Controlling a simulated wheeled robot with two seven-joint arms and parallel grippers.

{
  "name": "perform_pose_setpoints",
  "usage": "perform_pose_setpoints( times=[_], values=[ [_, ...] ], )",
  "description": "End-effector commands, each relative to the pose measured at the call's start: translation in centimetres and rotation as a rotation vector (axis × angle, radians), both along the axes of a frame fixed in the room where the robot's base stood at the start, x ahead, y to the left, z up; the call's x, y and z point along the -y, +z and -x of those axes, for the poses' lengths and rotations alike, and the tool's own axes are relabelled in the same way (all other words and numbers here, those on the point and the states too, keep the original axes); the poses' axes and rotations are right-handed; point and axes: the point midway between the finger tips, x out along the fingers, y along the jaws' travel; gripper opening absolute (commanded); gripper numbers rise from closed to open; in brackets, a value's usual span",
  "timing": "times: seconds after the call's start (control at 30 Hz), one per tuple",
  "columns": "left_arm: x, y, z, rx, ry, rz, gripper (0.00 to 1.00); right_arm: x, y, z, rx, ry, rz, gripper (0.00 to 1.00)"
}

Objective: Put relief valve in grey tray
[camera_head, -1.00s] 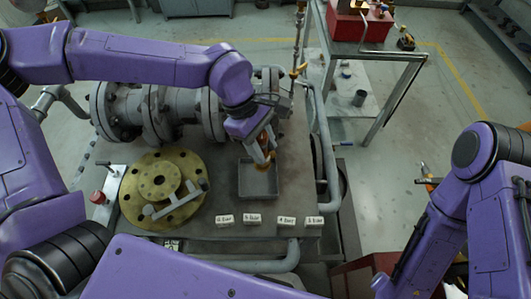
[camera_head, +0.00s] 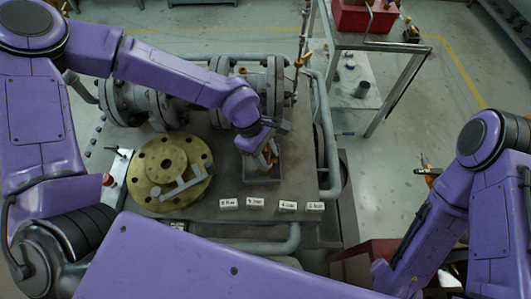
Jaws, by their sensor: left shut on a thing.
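The grey tray (camera_head: 262,180) is a small square open box on the grey bench top, right of the brass flange. My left gripper (camera_head: 269,159) points down over the tray's upper right part, with its fingertips within the tray's outline. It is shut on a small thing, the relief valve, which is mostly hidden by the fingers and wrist. I cannot tell whether the valve touches the tray floor. My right gripper (camera_head: 427,166) shows only as a small orange and dark part beside the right arm, well away from the tray. Its jaws are unclear.
A brass flange (camera_head: 190,160) with a grey handle lies left of the tray. Several white labels (camera_head: 288,206) line the front edge. Large grey pipework (camera_head: 160,105) stands behind. A grey pipe rail (camera_head: 330,150) bounds the right side. A red box (camera_head: 365,17) stands on a cart.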

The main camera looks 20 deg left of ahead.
Motion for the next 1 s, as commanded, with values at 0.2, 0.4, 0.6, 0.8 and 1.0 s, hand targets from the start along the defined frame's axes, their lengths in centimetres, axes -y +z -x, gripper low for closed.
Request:
perform_pose_setpoints(
  times=[0.2, 0.4, 0.6, 0.8, 1.0],
  values=[
    [0.0, -0.2, 0.0, 0.0, 0.0, 0.0, 0.65, 0.0, -0.1, 0.0, 0.0, 0.0, 0.0, 0.59],
    [0.0, -0.1, 0.0, 0.001, 0.0, 0.0, 0.65, 0.0, 0.0, 0.0, 0.0, 0.0, 0.0, 0.59],
    [-0.8, 2.2, -0.4, 0.005, 0.005, 0.003, 0.65, 0.0, -0.3, 0.0, 0.0, 0.0, 0.0, 0.59],
    [-2.8, 7.1, -0.9, 0.006, 0.005, 0.005, 0.65, 0.0, -1.0, 0.0, 0.0, 0.0, 0.0, 0.59],
    [-4.2, 10.5, -1.1, 0.002, 0.002, 0.002, 0.65, 0.0, -1.3, 0.0, 0.0, 0.0, 0.0, 0.59]
  ],
)
